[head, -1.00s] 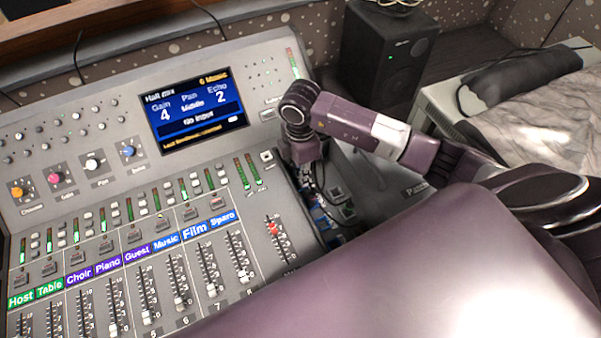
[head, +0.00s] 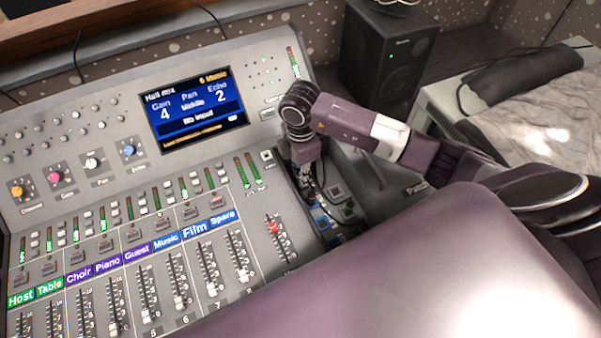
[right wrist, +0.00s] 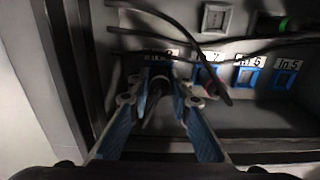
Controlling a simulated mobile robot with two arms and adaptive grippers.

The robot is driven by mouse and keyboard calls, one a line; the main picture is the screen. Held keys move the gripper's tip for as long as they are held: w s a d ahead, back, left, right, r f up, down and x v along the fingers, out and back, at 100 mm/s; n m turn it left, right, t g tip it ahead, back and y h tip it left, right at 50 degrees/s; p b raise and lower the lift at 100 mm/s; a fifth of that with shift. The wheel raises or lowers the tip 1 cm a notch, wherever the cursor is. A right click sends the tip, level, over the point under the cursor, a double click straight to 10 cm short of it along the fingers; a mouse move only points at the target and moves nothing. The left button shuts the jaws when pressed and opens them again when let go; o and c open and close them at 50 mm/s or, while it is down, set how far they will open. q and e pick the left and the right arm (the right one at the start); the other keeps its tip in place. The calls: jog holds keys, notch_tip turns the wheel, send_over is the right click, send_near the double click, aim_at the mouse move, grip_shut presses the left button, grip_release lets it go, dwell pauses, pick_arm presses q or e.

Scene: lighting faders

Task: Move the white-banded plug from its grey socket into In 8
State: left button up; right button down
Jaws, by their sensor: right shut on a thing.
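My right gripper (right wrist: 160,84) is shut on a dark plug (right wrist: 155,92) in the right wrist view. Its blue fingers stand on both sides of the plug, right in front of the leftmost blue socket in the row. The label above that socket is mostly covered by a cable and looks like In 8 (right wrist: 171,54). I cannot tell whether the plug's tip is inside the socket, and its white band does not show clearly. A grey socket (right wrist: 215,18) sits above the row and looks empty. In the head view my right gripper (head: 311,181) points down into the side patch recess.
Blue sockets marked 7 (right wrist: 207,74), 6 (right wrist: 246,77) and In 5 (right wrist: 284,79) lie to the right. Black cables (right wrist: 150,57) cross the recess, one ending in a hanging dark piece (right wrist: 219,92). The fader console (head: 90,215) borders the recess on the left.

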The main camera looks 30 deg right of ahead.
jog(key=shift+s+f, duration=0.15)
jog(key=shift+f, duration=0.15)
dwell(0.9)
jog(key=c, duration=2)
grip_release()
jog(key=shift+c, duration=0.2)
jog(key=o, duration=0.4)
jog(key=shift+c, duration=0.2)
notch_tip(320, 180, up, 12)
